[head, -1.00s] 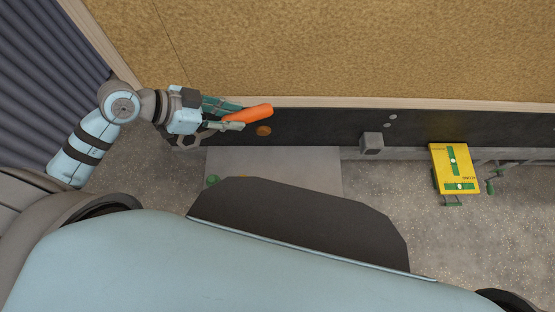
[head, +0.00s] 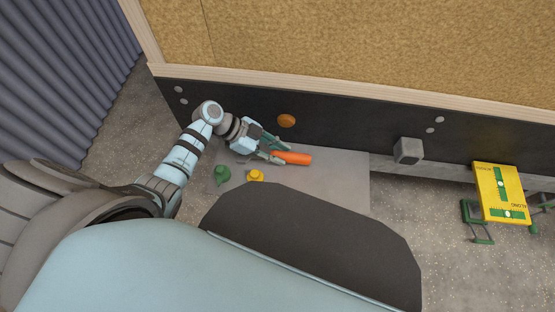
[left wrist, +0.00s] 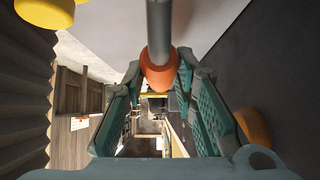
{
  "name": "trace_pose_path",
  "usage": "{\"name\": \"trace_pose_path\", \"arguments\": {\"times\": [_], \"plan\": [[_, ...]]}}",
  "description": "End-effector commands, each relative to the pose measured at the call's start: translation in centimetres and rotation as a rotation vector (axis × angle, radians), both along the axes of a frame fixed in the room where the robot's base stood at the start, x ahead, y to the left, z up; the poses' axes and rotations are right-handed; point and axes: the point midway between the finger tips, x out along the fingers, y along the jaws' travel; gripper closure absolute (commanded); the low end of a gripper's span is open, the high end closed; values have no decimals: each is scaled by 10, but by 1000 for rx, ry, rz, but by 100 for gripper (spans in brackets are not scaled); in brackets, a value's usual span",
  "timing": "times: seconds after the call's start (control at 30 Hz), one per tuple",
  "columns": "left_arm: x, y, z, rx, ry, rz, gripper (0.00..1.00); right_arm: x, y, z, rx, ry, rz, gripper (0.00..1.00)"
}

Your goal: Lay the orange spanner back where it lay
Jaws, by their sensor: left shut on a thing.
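My left gripper (head: 272,150) is shut on the orange spanner (head: 293,158). In the head view the spanner's orange part points right from the fingers, over the grey plate (head: 345,188) below the black panel. I cannot tell whether it touches the plate. In the left wrist view the gripper (left wrist: 165,105) shows the spanner's grey shaft (left wrist: 160,25) and orange end (left wrist: 158,72) between its green fingers. The exact contact is partly hidden. My right gripper is not in view.
On the plate stand a green object (head: 222,175) and a yellow one (head: 256,175), left of the spanner. An orange disc (head: 286,121) is on the black panel (head: 340,130). A grey block (head: 408,150) and a yellow level board (head: 500,190) are right. The plate's right part is clear.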

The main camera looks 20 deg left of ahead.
Motion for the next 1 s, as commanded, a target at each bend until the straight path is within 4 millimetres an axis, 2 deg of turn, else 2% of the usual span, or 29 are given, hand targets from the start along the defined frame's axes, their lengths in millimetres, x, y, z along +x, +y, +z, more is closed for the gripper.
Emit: {"name": "trace_pose_path", "arguments": {"times": [0.03, 0.1, 0.47, 0.5, 0.6, 0.87, 1.0], "plan": [[0, 0, -15, -1, 1, 1, 100, -3, 0, -11, 0, 5, 0, 54], [0, 0, -25, -1, 0, 1, 100, -6, 0, -16, 0, 11, -1, 54], [0, 0, -28, -1, 0, 1, 100, -6, 1, -15, 1, 10, -1, 54], [0, 0, -28, 0, 0, 1, 70, -6, 1, -15, 1, 10, -1, 54], [0, 0, -28, 0, 0, 1, 54, -5, 1, -15, 1, 9, -1, 54], [0, 0, -27, 0, 0, 1, 54, -4, 1, -14, 1, 7, 0, 54], [-1, 7, -18, 2, -1, 2, 54, -4, 1, -9, 1, 7, 0, 54]]}}
